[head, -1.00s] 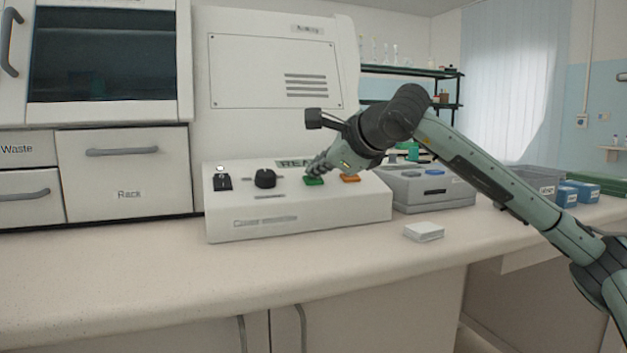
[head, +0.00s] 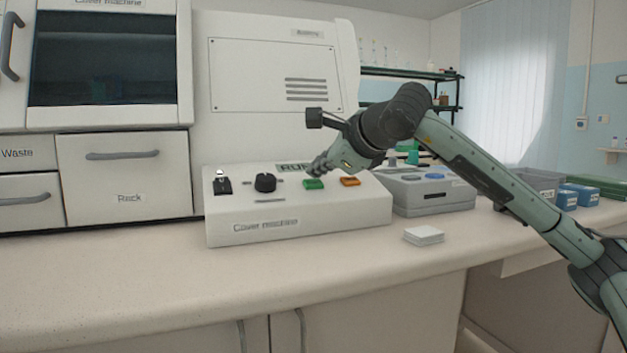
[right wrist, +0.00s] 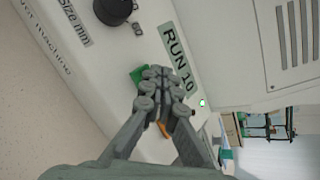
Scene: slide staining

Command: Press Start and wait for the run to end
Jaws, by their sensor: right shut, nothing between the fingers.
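The cover machine's control panel (head: 290,222) sits on the bench with a green button (head: 313,184), an orange button (head: 350,181), a black knob (head: 265,182) and a switch (head: 222,184). Its display (right wrist: 180,61) reads "RUN 10" in the right wrist view, with a small green light (right wrist: 202,103) lit beside it. My right gripper (head: 316,167) is shut and empty, just above the green button and apart from it. In the right wrist view its fingers partly cover the green button (right wrist: 137,75) and the orange one (right wrist: 163,130). My left gripper is out of view.
The cover machine (head: 112,113) with its dark window stands at the left, above the Waste and Rack drawers (head: 124,177). A grey box (head: 434,199) is right of the panel. A small white stack (head: 424,235) lies in front. The front bench top is clear.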

